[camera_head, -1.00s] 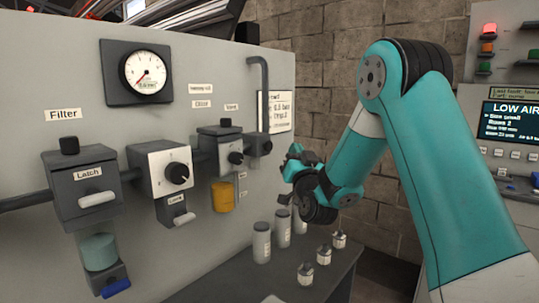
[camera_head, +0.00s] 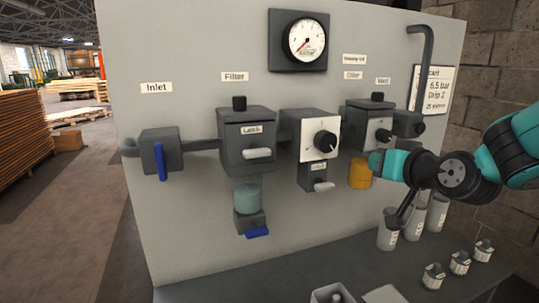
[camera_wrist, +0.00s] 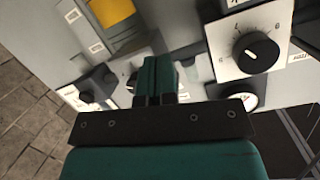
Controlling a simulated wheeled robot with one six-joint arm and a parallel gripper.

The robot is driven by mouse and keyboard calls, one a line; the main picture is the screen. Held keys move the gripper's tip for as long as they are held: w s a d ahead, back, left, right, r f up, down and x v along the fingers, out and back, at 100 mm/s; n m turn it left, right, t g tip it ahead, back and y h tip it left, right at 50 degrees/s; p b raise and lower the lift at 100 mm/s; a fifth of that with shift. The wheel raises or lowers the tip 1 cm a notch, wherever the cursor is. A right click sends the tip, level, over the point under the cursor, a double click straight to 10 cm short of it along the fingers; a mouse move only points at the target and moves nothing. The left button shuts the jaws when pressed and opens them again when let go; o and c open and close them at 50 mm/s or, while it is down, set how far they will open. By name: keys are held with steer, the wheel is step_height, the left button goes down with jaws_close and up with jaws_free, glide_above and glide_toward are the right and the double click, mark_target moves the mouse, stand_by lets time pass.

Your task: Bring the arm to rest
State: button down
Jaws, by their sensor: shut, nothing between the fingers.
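My arm reaches in from the right in the head view, with its wrist joints (camera_head: 452,174) in front of the panel's right part. My gripper (camera_wrist: 158,78) shows in the wrist view with its teal fingers together and nothing between them. It points toward the grey panel (camera_head: 200,220) and appears apart from it. In the head view the arm's end is beside the yellow cup (camera_head: 360,174) and above the grey canisters (camera_head: 437,214), partly covering them.
The panel carries a gauge (camera_head: 305,40), a filter block (camera_head: 246,140), a black knob (camera_head: 325,143) and a blue inlet lever (camera_head: 160,162). Small jars (camera_head: 459,262) stand on the dark bench (camera_head: 240,285). A brick wall is at right. Open floor (camera_head: 80,210) lies left.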

steer(key=s+a+f+n+g+y, duration=0.15)
steer(key=s+a+g, duration=0.25)
steer(key=s, duration=0.4)
steer(key=s+a+f+n+g+y, duration=0.1)
steer(key=s+a+f+n+g, duration=0.1)
steer(key=s+a+g, duration=0.4)
steer(key=s+d+f+n+g+h, duration=0.1)
steer(key=s+g, duration=0.1)
steer(key=s, duration=0.6)
steer(key=s+d+f+n+g+h, duration=0.1)
steer(key=s+n+g, duration=0.1)
steer(key=s, duration=0.5)
steer(key=shift+s+d+g+h, duration=0.15)
steer(key=shift+s+g+h, duration=0.15)
steer(key=shift+s+h, duration=0.1)
